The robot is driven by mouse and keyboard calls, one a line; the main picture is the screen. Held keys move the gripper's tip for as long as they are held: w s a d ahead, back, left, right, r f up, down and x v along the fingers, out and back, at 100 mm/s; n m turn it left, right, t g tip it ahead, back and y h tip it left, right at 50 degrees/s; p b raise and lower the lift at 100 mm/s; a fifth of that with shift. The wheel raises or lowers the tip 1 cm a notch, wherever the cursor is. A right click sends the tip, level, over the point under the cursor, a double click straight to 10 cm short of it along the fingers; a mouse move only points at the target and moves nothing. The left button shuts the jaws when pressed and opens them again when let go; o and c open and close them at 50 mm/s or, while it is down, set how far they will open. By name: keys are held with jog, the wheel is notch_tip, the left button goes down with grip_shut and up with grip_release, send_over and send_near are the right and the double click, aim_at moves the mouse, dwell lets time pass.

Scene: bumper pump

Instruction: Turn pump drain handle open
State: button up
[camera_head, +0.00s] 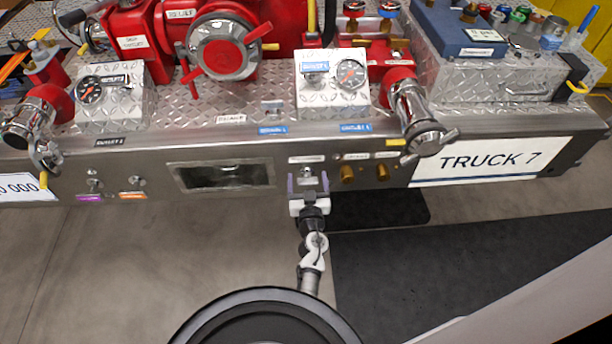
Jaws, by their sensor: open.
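My gripper (308,179) is open at the front panel, with its two purple-grey fingers pointing at the panel. A small metal fitting (306,171) under a white label (306,159) shows between the fingers, with one finger to each side. It appears to be the pump drain handle, but the label is too small to read. Its lower part is hidden by my gripper, and I cannot tell whether the fingers touch it or how far it is turned.
Two brass knobs (347,174) sit close to the right of my gripper. A recessed window (222,175) and two small chrome controls (94,183) are to the left. A chrome valve (424,137) overhangs the panel at right. Black mats (480,280) lie on the floor.

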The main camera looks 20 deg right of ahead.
jog(key=c, duration=1)
jog(key=n, duration=0.4)
jog(key=shift+a, duration=0.1)
jog(key=n, duration=0.4)
jog(key=shift+w+a+n, duration=0.1)
jog(key=shift+n, duration=0.2)
jog(key=n, duration=0.5)
jog(key=shift+f+b, duration=0.1)
jog(key=shift+b, duration=0.25)
jog(key=shift+n+b, duration=0.3)
jog(key=shift+n, duration=1.9)
